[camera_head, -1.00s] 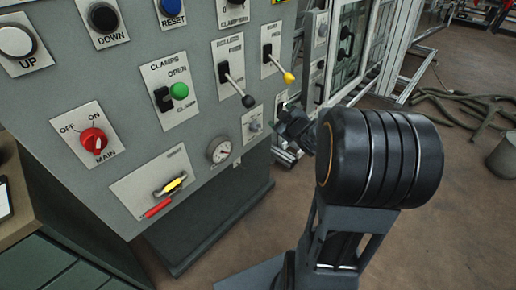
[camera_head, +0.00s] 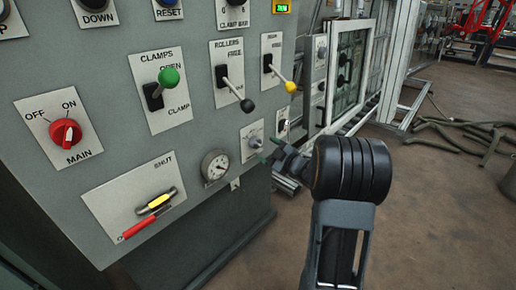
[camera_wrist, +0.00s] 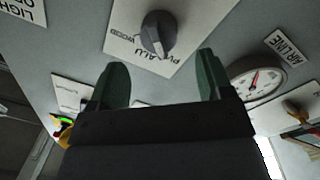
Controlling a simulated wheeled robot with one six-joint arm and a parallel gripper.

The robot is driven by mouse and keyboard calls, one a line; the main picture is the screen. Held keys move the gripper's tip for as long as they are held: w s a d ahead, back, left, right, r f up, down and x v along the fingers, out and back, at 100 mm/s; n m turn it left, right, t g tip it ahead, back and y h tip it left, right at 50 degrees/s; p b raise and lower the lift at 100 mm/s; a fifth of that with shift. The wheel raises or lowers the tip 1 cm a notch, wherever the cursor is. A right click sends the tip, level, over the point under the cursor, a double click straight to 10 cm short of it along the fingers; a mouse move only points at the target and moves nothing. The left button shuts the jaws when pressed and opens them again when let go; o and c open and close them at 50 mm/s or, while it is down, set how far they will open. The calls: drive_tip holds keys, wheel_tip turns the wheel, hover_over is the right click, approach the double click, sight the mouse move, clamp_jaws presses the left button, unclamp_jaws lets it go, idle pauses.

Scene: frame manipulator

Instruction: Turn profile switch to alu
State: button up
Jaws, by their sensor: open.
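The profile switch is a dark rotary knob (camera_wrist: 158,32) on a white plate at the top of the wrist view. The plate lettering is partly covered; "ALU" and what looks like "WOOD" show beside the knob. The knob's light mark faces the lower part of that view, but I cannot tell which label it meets. In the head view the switch plate (camera_head: 251,131) is low on the grey panel. My gripper (camera_wrist: 160,75) is open and empty. Its green fingertips are apart, below the knob in the wrist view and not around it. It also shows in the head view (camera_head: 268,151).
A pressure gauge (camera_head: 215,166) is left of the switch plate; it also shows in the wrist view (camera_wrist: 258,77). The rollers lever (camera_head: 235,91) and yellow-tipped lever (camera_head: 280,76) stick out above. A hose (camera_head: 455,130) lies on the floor at right.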

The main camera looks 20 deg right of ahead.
sight(260, 145)
drive_tip(key=shift+b+x, duration=0.55)
drive_tip(key=shift+x, duration=2.2)
drive_tip(key=shift+c, duration=0.2)
drive_tip(key=shift+r, duration=0.1)
drive_tip(key=c, duration=0.9)
